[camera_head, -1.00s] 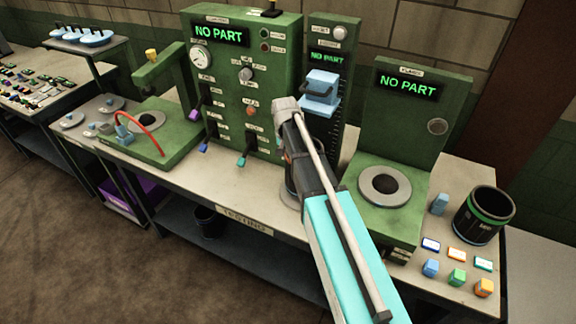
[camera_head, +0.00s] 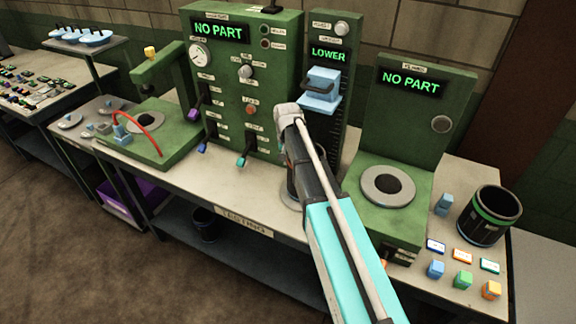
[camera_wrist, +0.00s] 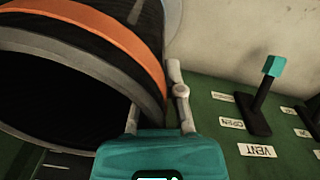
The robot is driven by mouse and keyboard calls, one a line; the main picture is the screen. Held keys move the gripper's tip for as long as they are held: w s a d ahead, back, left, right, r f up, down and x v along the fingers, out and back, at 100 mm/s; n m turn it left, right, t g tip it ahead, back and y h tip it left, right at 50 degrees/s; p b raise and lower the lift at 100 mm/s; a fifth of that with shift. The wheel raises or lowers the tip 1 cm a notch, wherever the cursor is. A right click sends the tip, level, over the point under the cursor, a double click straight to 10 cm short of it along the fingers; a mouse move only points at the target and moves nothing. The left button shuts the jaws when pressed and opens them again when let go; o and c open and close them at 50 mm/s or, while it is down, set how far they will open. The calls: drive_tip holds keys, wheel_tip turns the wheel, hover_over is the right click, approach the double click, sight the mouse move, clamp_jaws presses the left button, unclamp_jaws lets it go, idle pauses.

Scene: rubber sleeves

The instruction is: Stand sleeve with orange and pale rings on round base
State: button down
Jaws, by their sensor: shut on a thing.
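The black sleeve (camera_wrist: 100,25) with an orange ring and a pale ring fills the left of the wrist view. My gripper (camera_wrist: 160,90) is shut on its wall. In the head view my arm covers most of the sleeve, and a dark strip of it (camera_head: 292,172) shows left of the arm. The sleeve looks upright over the grey round base (camera_head: 287,201) of the middle gauge, whose display (camera_head: 328,55) reads LOWER. Whether the sleeve's bottom touches the base is hidden.
A green panel (camera_head: 240,90) with levers stands left of the gauge. Its teal lever (camera_wrist: 272,66) is close to my gripper in the wrist view. Right are a green stand with a grey ring (camera_head: 388,186), a green-ringed black sleeve (camera_head: 489,215) and small coloured blocks.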

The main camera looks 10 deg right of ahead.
drive_tip(key=shift+f, duration=0.4)
drive_tip(key=c, duration=0.8)
unclamp_jaws()
drive_tip(key=shift+o, duration=0.2)
drive_tip(key=shift+r, duration=0.2)
wheel_tip(320, 180, up, 12)
drive_tip(key=p, duration=1.1)
drive_tip(key=shift+a+p, duration=0.15)
drive_tip(key=shift+p, duration=0.25)
drive_tip(key=shift+f, duration=0.1)
drive_tip(key=s+d+n, duration=0.1)
drive_tip(key=s, duration=1)
drive_tip(key=s+d+n, duration=0.2)
drive_tip(key=s, duration=0.8)
drive_tip(key=shift+s+d+n, duration=0.3)
drive_tip(key=shift+s, duration=0.05)
